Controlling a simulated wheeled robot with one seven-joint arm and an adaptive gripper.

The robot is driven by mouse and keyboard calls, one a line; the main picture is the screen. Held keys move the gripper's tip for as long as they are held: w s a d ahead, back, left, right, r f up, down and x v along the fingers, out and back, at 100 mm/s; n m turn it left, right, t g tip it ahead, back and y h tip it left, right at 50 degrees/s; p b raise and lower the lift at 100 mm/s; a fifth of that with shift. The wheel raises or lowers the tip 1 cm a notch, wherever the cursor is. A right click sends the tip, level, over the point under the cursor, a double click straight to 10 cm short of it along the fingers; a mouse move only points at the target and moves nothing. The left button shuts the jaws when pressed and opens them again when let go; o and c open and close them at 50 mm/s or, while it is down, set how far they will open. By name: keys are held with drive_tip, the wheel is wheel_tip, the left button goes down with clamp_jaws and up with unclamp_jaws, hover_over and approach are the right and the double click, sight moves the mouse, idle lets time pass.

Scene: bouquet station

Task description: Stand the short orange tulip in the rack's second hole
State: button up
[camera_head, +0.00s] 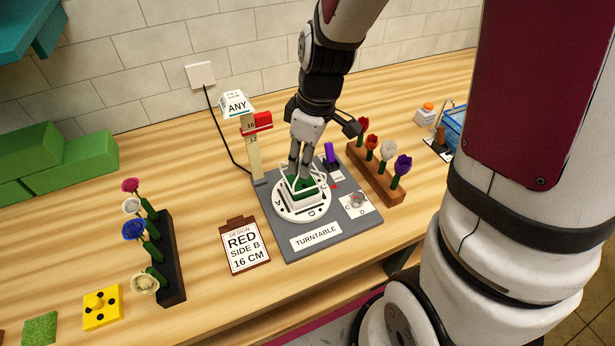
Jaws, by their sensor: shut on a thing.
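My gripper (299,175) points down over the turntable (299,208), its fingertips at a white square holder (303,199) with green inside. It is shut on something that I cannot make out. No clearly orange, short tulip stands out. The dark brown rack (167,256) at left holds pink, white, blue and cream flowers. The lighter brown rack (373,178) at right holds a red tulip (362,125), an orange-red tulip (372,142), a white tulip (388,151) and a purple tulip (403,164). I cannot tell whether the orange-red one is the task's tulip.
A sign card (244,249) reads "RED SIDE B 16 CM". A marked post (254,153) with a red slider stands behind the turntable, and a purple piece (331,155) stands right of my fingers. Green blocks (60,163) lie at far left. Wood between left rack and card is clear.

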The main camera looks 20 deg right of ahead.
sight(303, 181)
drive_tip(key=shift+w+d+b, duration=0.1)
drive_tip(key=shift+w+b, duration=0.2)
drive_tip(key=shift+w, duration=0.35)
drive_tip(key=shift+f+b, duration=1.2)
drive_tip(key=shift+f, duration=0.9)
drive_tip(key=shift+f+p, duration=0.1)
drive_tip(key=shift+p, duration=0.2)
idle(0.9)
drive_tip(key=o, duration=1.5)
drive_tip(key=shift+s+r+p, duration=0.1)
drive_tip(key=shift+r+p, duration=1.4)
drive_tip(key=shift+r, duration=0.75)
